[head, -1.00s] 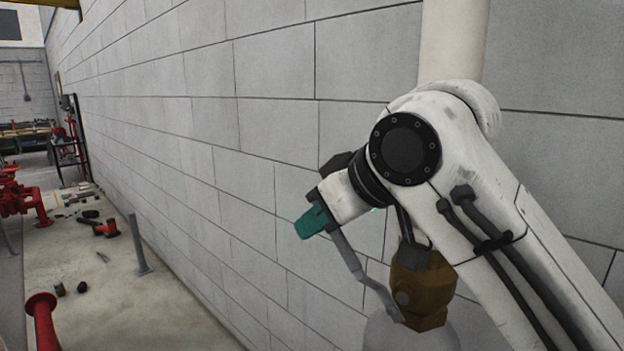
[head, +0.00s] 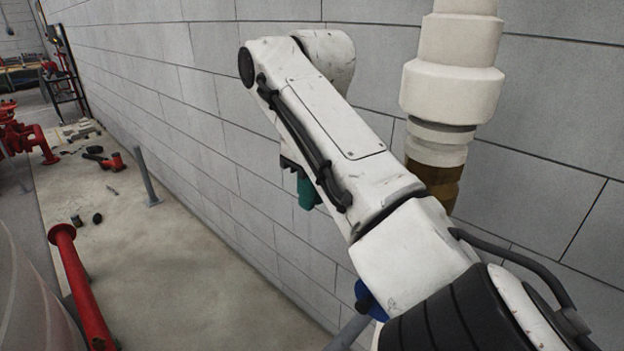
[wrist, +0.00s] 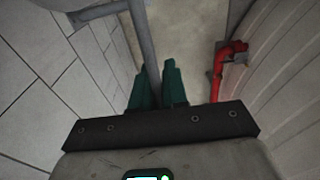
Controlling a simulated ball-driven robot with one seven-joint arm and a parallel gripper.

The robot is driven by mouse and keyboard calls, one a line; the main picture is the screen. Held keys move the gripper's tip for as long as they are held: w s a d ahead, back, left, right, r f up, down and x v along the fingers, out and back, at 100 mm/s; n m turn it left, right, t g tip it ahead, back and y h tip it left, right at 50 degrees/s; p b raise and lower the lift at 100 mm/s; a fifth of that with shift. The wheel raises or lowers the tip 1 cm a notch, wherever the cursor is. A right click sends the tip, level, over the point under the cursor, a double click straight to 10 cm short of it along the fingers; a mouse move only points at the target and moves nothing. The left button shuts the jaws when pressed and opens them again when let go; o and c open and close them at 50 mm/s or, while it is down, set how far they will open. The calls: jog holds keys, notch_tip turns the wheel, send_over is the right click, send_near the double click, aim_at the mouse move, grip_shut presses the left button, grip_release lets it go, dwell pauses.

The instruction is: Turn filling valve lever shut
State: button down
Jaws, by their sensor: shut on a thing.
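The brass valve body (head: 435,180) shows under the white pipe in the head view, partly covered by my arm. My gripper (head: 305,190) is left of it near the wall; only part of its green fingers shows there. In the wrist view my gripper (wrist: 158,92) has its two green fingers close on either side of a grey bar, which I take as the filling valve lever (wrist: 148,50). The gripper is shut on it. The lever's joint with the valve is hidden behind my arm in the head view.
The block wall (head: 200,130) runs close along the arm. The thick white pipe (head: 450,85) stands at the right. A blue part (head: 368,300) shows below my arm. A red pipe (head: 80,285) stands at lower left. Bare floor (head: 190,260) lies between.

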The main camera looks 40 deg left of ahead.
jog(key=shift+s+d+f+h, duration=0.1)
jog(key=shift+f+h, duration=0.4)
jog(key=shift+f, duration=0.25)
jog(key=c, duration=1.2)
grip_release()
jog(key=shift+c, duration=0.2)
notch_tip(320, 180, up, 8)
jog(key=shift+f, duration=0.1)
